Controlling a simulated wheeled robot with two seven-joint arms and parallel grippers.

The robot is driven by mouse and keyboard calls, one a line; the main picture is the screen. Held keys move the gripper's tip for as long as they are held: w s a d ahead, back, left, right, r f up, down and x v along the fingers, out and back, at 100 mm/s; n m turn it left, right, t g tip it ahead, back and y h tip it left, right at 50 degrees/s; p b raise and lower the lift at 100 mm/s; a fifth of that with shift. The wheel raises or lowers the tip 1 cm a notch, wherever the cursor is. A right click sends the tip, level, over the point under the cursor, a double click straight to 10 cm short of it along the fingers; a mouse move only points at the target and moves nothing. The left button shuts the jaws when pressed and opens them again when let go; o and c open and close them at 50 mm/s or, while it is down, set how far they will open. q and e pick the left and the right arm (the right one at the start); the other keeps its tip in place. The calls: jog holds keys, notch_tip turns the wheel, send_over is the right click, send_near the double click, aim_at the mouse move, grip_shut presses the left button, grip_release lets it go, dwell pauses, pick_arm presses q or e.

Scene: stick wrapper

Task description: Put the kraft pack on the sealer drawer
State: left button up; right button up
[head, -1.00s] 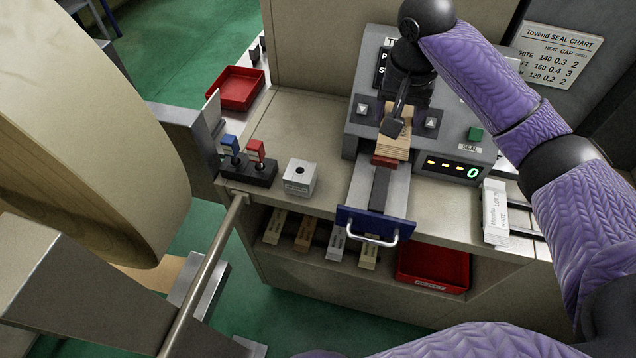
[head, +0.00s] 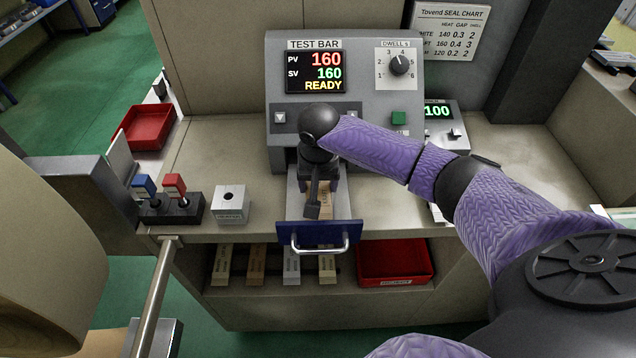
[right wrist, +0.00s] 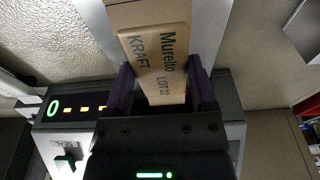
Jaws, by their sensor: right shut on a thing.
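The kraft pack (right wrist: 158,55) is a tan bar lettered "Murelto KRAFT LOT 22" in the right wrist view. My right gripper (right wrist: 160,95) is shut on it, one dark finger on each side. In the head view the pack (head: 325,203) shows partly beneath my right gripper (head: 318,183), over the sealer drawer (head: 295,207). The drawer is pulled out, with a metal tray and a blue front with a handle. I cannot tell whether the pack touches the tray. The gripper hides the drawer's back part. My left gripper is not in view.
The grey sealer (head: 270,90) stands behind, its display reading READY. Several bars (head: 256,265) and a red bin (head: 393,263) are on the shelf below. A white block (head: 231,204) and a two-switch box (head: 178,210) stand left. A large beige roll (head: 45,260) fills the left side.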

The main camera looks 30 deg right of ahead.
aim_at(318, 194)
jog(key=shift+f, duration=0.15)
jog(key=o, duration=1.3)
jog(key=shift+c, duration=0.2)
notch_tip(318, 194, up, 12)
jog(key=s+a+p, duration=0.1)
jog(key=p, duration=0.3)
jog(key=shift+s+p, duration=0.25)
jog(key=shift+p, duration=0.1)
